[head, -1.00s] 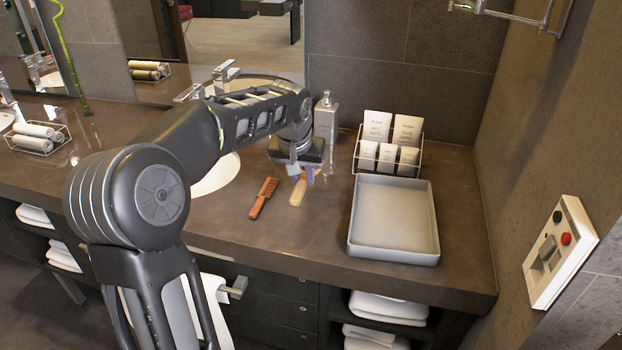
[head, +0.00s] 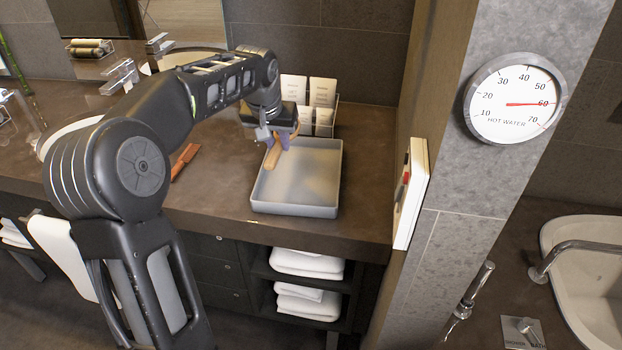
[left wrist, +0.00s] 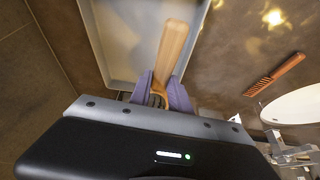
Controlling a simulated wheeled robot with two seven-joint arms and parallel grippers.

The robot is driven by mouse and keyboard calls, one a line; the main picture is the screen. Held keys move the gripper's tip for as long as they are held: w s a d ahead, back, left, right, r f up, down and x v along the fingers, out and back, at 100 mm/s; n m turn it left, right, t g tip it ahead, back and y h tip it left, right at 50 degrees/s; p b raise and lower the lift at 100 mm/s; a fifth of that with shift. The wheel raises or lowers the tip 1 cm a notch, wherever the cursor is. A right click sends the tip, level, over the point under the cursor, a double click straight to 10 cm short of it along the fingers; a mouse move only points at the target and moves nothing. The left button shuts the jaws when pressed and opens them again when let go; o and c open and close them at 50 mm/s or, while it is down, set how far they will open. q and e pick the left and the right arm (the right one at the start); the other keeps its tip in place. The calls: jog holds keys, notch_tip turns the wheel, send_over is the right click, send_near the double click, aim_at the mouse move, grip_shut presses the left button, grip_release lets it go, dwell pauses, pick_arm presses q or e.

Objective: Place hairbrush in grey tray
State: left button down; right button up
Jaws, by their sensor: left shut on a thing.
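My left gripper (head: 278,140) is shut on the hairbrush (head: 272,156), whose tan wooden handle points down and forward from the fingers. In the left wrist view the hairbrush (left wrist: 172,47) sticks out from between the purple fingertips (left wrist: 161,88); its head end is largely hidden by the gripper. The grey tray (head: 293,210) is a shallow square tray on the counter. The hairbrush appears at or above the tray's left part in the head view; its exact height cannot be told. The grey tray (left wrist: 103,60) also shows behind the handle in the left wrist view. My right gripper is not in view.
A red-brown comb (head: 185,160) lies on the counter (head: 215,195) left of the tray. A rack of white toiletry tubes (head: 322,92) stands behind the tray. A wall panel (head: 412,195) and wall edge bound the right side. Folded towels (head: 308,263) sit below.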

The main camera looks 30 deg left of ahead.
pick_arm(q)
jog(key=shift+a, duration=0.1)
jog(key=shift+f, duration=0.35)
send_over(282, 181)
jog(key=s, duration=0.1)
jog(key=shift+s+d+f, duration=0.1)
jog(key=shift+d+f, duration=0.05)
jog(key=shift+f, duration=1.25)
jog(key=shift+s+d+f, duration=0.1)
jog(key=shift+f, duration=1.3)
jog(key=shift+f+p, duration=0.4)
jog(key=shift+f, duration=1.45)
jog(key=shift+f, duration=0.1)
jog(key=c, duration=1.2)
grip_release()
